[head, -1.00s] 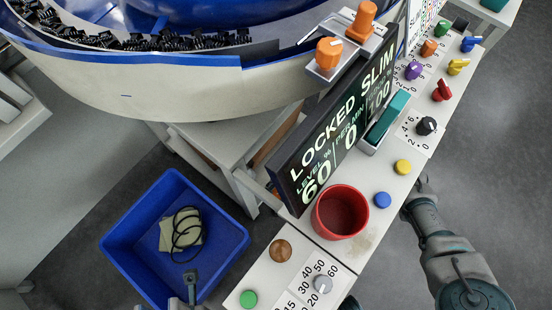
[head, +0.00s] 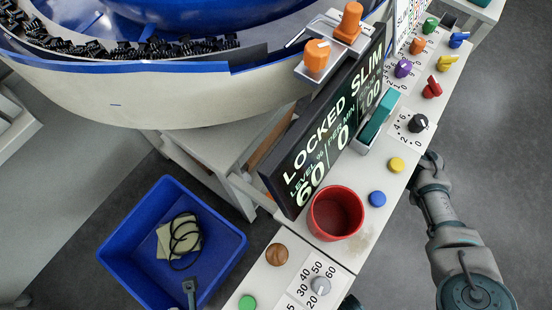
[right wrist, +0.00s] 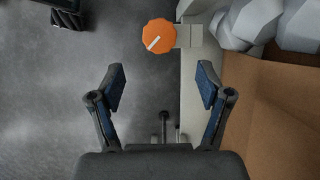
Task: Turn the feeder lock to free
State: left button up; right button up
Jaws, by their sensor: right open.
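The display (head: 330,130) reads LOCKED SLIM. In the head view, an orange knob with a white pointer (head: 316,58) sits on a bracket by the bowl's rim, beside a taller orange knob (head: 350,22). In the right wrist view, an orange knob with a white pointer line (right wrist: 159,37) stands ahead of my open, empty right gripper (right wrist: 162,88), apart from its fingers. I cannot tell which knob that is. In the head view my right arm reaches the counter's right edge; its fingertips are hidden. A grey piece at the bottom edge may be my left gripper (head: 189,288).
A red cup (head: 336,213), a blue button (head: 377,199), a yellow button (head: 396,164) and several coloured knobs stand on the counter. A blue bin (head: 125,250) is on the floor. A brown carton (right wrist: 275,110) lies right of my right gripper; open floor is left.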

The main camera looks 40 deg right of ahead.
aim_at(444, 63)
jog(key=k+l, duration=0.25)
jog(key=k, duration=0.2)
jog(key=k+l, duration=0.25)
jog(key=k, duration=0.25)
jog(key=k+l, duration=0.3)
jog(key=k, duration=0.15)
